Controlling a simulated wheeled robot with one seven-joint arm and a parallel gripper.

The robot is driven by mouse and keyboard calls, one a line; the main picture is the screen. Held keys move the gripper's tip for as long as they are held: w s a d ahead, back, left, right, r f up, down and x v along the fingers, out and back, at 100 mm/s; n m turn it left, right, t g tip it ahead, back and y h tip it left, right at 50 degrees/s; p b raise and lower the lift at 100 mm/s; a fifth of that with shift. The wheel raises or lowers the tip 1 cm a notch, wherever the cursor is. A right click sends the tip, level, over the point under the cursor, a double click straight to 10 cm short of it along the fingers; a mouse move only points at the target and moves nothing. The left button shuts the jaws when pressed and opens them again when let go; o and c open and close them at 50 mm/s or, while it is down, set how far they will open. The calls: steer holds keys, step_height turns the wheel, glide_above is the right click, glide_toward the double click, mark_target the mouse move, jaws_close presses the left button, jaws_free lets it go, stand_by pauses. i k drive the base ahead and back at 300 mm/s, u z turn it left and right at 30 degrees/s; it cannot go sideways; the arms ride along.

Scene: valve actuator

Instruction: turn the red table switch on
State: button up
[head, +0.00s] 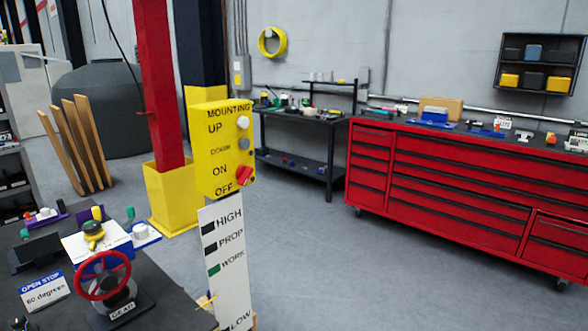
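A yellow control box (222,150) stands near the middle, marked MOUNTING, UP, DOWN, ON and OFF. A red rotary knob (244,175) sits on its front, right of the ON and OFF words. Its exact setting is too small to tell. A white knob (242,123) and a grey knob (243,144) sit above it. On the dark table (160,290) at lower left, a red handwheel (103,275) stands on a base marked GEAR. No part there is clearly labelled as a table switch. My gripper is not in view.
A white board (226,260) marked HIGH, PROP, WORK and LOW stands below the yellow box. A red post (158,80) with a yellow base rises behind. A red tool chest (440,185) and a black bench (300,125) line the wall. The grey floor at centre right is clear.

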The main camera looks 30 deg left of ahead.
mark_target(244, 172)
steer(key=u, duration=0.75)
steer(key=i, duration=1)
steer(key=u, duration=0.9)
